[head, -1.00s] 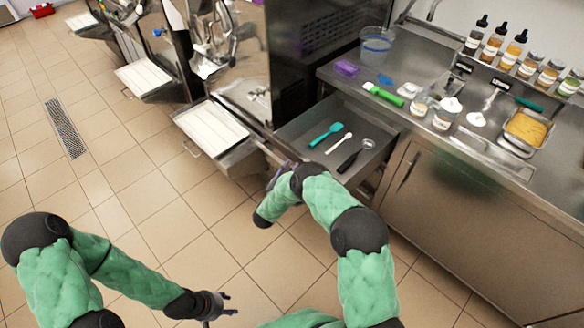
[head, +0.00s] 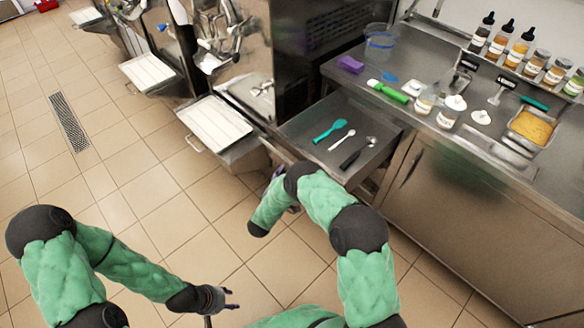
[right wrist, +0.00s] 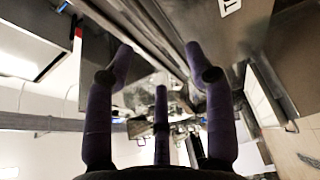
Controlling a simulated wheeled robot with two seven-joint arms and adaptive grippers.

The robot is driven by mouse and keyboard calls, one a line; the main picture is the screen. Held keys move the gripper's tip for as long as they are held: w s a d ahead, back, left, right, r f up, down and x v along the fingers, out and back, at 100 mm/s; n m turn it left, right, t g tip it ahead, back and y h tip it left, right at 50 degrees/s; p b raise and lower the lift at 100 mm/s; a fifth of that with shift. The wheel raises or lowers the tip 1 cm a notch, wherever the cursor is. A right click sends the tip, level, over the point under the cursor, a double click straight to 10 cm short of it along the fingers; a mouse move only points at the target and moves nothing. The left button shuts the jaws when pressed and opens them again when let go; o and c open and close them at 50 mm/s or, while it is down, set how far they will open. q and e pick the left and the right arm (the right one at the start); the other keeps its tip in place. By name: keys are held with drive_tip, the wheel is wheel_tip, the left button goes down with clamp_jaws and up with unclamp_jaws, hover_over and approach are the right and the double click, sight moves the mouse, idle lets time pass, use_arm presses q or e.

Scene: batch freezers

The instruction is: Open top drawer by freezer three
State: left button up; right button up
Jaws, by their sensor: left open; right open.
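The top drawer (head: 301,127) under the steel counter, beside the nearest freezer, stands pulled out. In it lie a teal spatula (head: 330,130), a white spoon (head: 342,140) and a black-handled scoop (head: 357,154). My right gripper is just in front of the drawer front, mostly hidden behind my right arm in the head view. In the right wrist view its purple fingers (right wrist: 160,75) are spread with nothing between them. My left gripper (head: 230,298) is open and empty above the floor, well away from the drawer.
The nearest freezer (head: 305,60) stands left of the drawer, with a white-topped tray (head: 214,124) jutting out. The counter (head: 420,75) holds bottles, jars, a green-handled tool (head: 391,92) and a clear tub (head: 380,42). The tiled floor at left is open.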

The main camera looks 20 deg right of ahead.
drive_tip(key=v, duration=0.6)
drive_tip(key=shift+s+a, duration=0.3)
drive_tip(key=s+a+f+m+g+y, duration=0.4)
drive_tip(key=s+f+m+y, duration=0.2)
drive_tip(key=f+y, duration=0.5)
drive_tip(key=s+a+m+g+y, duration=0.2)
drive_tip(key=s+g+y, duration=0.1)
drive_tip(key=s, duration=0.8)
drive_tip(key=s+a+r+m+g+y, duration=0.1)
drive_tip(key=s+g, duration=0.4)
drive_tip(key=s, duration=0.6)
drive_tip(key=shift+s+a+r+m+y, duration=0.2)
drive_tip(key=shift+a+r+m+y, duration=0.15)
drive_tip(key=shift+a+m+y, duration=0.7)
